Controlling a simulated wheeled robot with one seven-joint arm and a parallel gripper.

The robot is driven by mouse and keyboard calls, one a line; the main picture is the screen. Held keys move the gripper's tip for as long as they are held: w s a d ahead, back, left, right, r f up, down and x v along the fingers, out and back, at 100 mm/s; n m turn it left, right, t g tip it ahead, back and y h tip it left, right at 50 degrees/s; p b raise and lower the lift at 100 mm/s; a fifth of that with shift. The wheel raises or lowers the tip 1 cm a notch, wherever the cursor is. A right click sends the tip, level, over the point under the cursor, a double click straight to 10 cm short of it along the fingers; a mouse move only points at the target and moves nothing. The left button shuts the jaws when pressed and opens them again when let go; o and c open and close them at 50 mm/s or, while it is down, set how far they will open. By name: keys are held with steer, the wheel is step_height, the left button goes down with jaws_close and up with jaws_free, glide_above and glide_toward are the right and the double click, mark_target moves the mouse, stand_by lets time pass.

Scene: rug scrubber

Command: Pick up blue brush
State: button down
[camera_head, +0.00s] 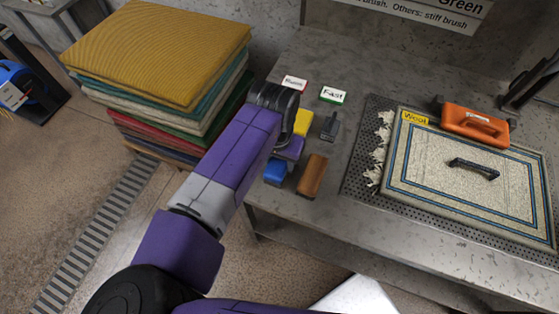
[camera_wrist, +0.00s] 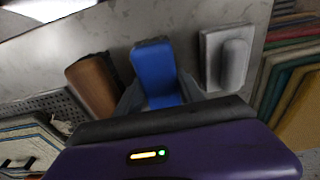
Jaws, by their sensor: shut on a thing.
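The blue brush (camera_head: 275,171) is near the front left edge of the grey metal table, partly hidden behind my arm in the head view. In the wrist view the blue brush (camera_wrist: 156,72) is a blue block between the dark fingers of my gripper (camera_wrist: 155,92). My gripper is shut on it. The gripper (camera_head: 290,148) also shows from above in the head view, with its fingers mostly hidden. I cannot tell whether the brush touches the table.
A brown brush (camera_head: 312,176) lies close to the right, and a grey-white one (camera_wrist: 234,58) close on the other side. A yellow block (camera_head: 302,122) and a dark brush (camera_head: 331,126) sit behind. A rug (camera_head: 465,205) covers the table's right; stacked rugs (camera_head: 160,50) stand left.

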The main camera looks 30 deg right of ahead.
mark_target(280, 161)
step_height(280, 161, up, 20)
steer(key=b, duration=0.1)
steer(key=shift+b, duration=0.3)
steer(key=c, duration=1.3)
jaws_free()
steer(key=c, duration=0.6)
steer(key=shift+s, duration=0.1)
steer(key=shift+c, duration=0.4)
